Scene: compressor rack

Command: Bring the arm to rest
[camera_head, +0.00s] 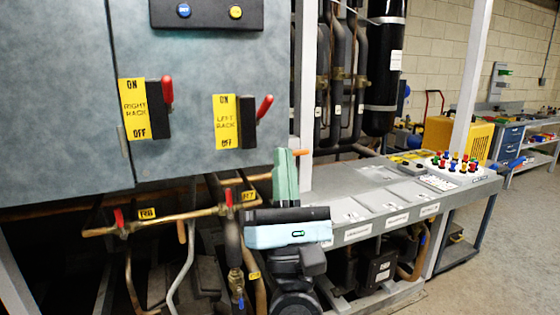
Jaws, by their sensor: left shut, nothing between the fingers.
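My left gripper (286,160) is near the middle of the picture, in front of the compressor rack. Its pale green fingers point up and are closed together, with nothing seen between them. Its light blue and black body and the dark wrist below come up from the bottom edge. My right gripper is not in view.
The grey cabinet (60,100) carries a right rack switch (155,108) and a left rack switch (240,122), both with red handles. Copper pipes (170,219) run below. A grey bench (395,190) with coloured knobs (455,162) stands right. Floor (500,260) at far right is clear.

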